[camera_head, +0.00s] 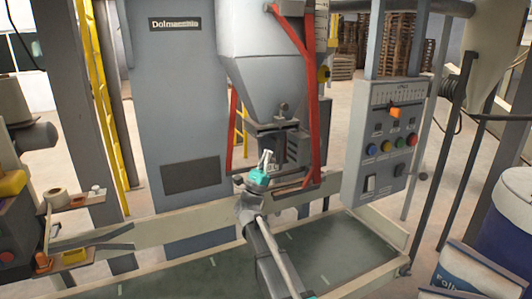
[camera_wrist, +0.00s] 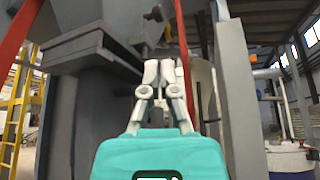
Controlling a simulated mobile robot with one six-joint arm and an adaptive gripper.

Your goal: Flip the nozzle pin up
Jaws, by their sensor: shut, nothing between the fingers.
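The filler's grey hopper (camera_head: 272,85) narrows to a dark nozzle (camera_head: 284,144) with red bars on both sides. A small round fitting (camera_head: 283,106) sits on the hopper's lower front; I cannot tell if it is the pin. In the wrist view a small knobbed piece (camera_wrist: 154,15) shows above the fingers, beside the dark nozzle plates (camera_wrist: 95,45). My gripper (camera_head: 267,153) is in front of and just below the nozzle, pointing up. In the wrist view my gripper (camera_wrist: 160,72) is shut and empty, its fingertips together. The fingers partly hide what is behind them.
A control panel (camera_head: 385,150) with coloured buttons and an orange lever stands to the right. A low pale frame (camera_head: 190,227) runs below the nozzle over a dark green floor. A blue drum (camera_head: 505,220) stands at the right edge. A yellow ladder (camera_head: 102,100) is at left.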

